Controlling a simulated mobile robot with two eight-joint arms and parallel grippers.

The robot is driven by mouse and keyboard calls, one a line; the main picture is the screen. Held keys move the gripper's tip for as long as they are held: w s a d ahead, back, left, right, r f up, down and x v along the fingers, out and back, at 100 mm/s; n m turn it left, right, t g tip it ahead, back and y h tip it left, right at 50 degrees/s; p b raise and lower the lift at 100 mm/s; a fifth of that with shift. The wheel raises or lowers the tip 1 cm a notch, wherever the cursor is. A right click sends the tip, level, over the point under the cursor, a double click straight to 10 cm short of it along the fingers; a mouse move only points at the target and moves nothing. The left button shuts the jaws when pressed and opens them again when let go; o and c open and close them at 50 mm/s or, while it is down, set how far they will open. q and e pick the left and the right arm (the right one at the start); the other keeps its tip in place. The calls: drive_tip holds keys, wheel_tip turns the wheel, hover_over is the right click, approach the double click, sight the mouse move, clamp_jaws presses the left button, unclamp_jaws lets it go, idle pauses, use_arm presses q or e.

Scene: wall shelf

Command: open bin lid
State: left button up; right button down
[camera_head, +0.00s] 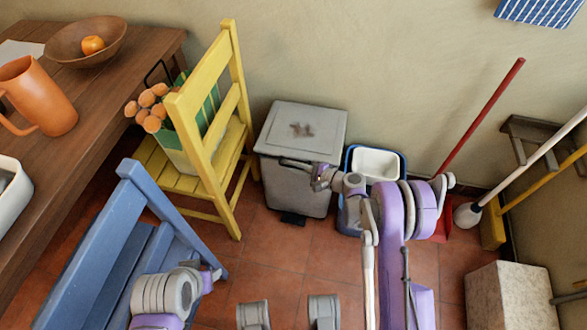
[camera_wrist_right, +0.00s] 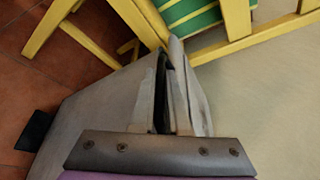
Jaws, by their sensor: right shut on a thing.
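The bin (camera_head: 290,186) is grey and stands on the floor against the wall. Its pale grey lid (camera_head: 327,118) has a dark reddish mark on top and looks down or nearly down. My right gripper (camera_head: 285,162) is at the lid's front edge, with its arm reaching in from the right. In the right wrist view, my right gripper's fingers (camera_wrist_right: 160,115) are closed on the lid's edge, with a dark gap visible between them. The bin's pedal (camera_head: 293,218) also shows in the right wrist view (camera_wrist_right: 36,131).
A blue tub (camera_head: 402,160) with a white basin is close on the right. A blue bench (camera_head: 105,245) and a wooden table (camera_head: 150,45) are at left. A red-handled tool (camera_head: 483,112) leans at right.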

drive_tip(key=w+d+r+m+g+p, duration=0.1)
drive_tip(key=w+r+m+p, duration=0.1)
drive_tip(key=r, duration=0.6)
drive_tip(key=w+d+r+m+g+p, duration=0.1)
drive_tip(key=w+r+m+g+p, duration=0.1)
drive_tip(key=r, duration=0.6)
drive_tip(key=shift+w+r+p, duration=0.2)
drive_tip(key=shift+w+p, duration=0.45)
drive_tip(key=shift+w, duration=0.35)
drive_tip(key=c, duration=0.9)
unclamp_jaws()
drive_tip(key=p+v, duration=0.1)
drive_tip(key=v, duration=1)
drive_tip(key=shift+f, duration=0.15)
drive_tip(key=shift+s+a, duration=0.1)
